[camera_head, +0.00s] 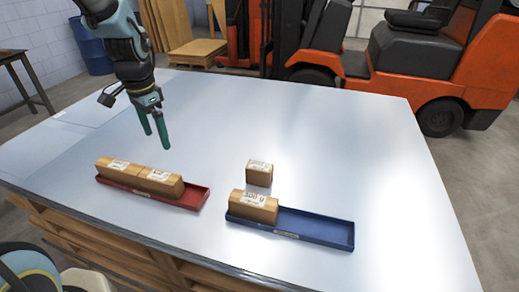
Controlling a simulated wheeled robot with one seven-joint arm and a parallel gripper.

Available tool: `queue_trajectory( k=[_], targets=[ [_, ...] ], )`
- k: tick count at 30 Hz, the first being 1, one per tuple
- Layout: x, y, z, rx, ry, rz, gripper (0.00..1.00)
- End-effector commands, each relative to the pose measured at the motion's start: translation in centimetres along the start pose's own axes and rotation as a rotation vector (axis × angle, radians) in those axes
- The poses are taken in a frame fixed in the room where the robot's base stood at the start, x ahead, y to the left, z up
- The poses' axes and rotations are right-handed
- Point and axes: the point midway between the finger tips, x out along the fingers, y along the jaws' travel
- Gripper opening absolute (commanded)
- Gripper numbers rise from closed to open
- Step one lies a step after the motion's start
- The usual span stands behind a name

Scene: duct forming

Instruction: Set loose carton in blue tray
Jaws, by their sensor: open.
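The loose carton (259,173) is a small brown box with a white label on top. It stands on the table just behind the left part of the blue tray (318,228). The blue tray holds one brown carton (253,206) at its left end, and its right part is empty. The red tray (196,197) at the left holds two brown cartons (140,177) in a row, with a short bare stretch at its right end. My gripper (156,138) is open and empty, pointing down above the table behind the red tray, to the left of the loose carton.
The pale table (330,150) is clear behind and to the right of the trays. An orange forklift (400,60) stands beyond its far edge. A blue barrel (92,48) and wooden pallets (197,50) are on the floor at the back left.

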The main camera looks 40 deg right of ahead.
Motion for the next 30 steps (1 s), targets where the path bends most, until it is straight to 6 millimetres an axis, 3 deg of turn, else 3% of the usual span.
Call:
queue_trajectory(
  k=[1, 6, 9, 12, 18, 23, 30],
  targets=[
    [1.8, 1.4, -3.7, 0.155, -0.003, 0.012, 0.95],
    [5.8, 7.2, -13.5, 0.647, -0.007, 0.04, 0.95],
    [7.8, 10.8, -17.7, 0.876, -0.005, 0.053, 0.95],
    [9.2, 13.8, -20.3, 1.041, -0.004, 0.061, 0.95],
    [10.5, 16.4, -22.4, 1.181, -0.002, 0.069, 0.95],
    [11.5, 16.5, -22.4, 1.187, -0.002, 0.069, 0.95],
    [14.9, 16.7, -22.2, 1.186, -0.003, 0.07, 0.95]
  ],
)
